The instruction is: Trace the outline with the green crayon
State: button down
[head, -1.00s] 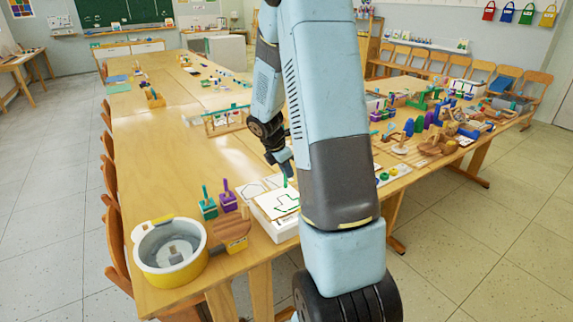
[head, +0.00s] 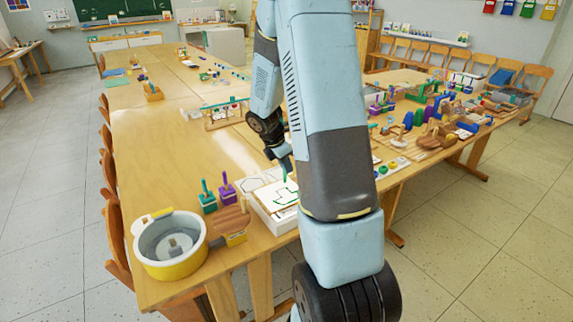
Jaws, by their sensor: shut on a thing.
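The white sheet with a green outline (head: 283,194) lies on a white box-like board (head: 262,213) at the near edge of the table. My gripper (head: 286,165) points down over the sheet's upper part, partly hidden by my arm. It is shut on the green crayon (head: 284,176), which shows as a short green stick below the fingers, its lower end over the sheet. I cannot tell whether the tip touches the paper. The right part of the sheet is hidden behind my arm.
Left of the board stand a green block with a handle (head: 207,203), a purple one (head: 227,192) and a wooden-topped yellow container (head: 233,222). Many wooden toys crowd the table to the right. The table's left middle is clear.

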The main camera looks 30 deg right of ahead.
jog(key=shift+f, duration=1.15)
dwell(0.4)
jog(key=shift+a, duration=1.65)
dwell(1.8)
jog(key=shift+s+a, duration=0.2)
jog(key=shift+s, duration=1.3)
dwell(1.5)
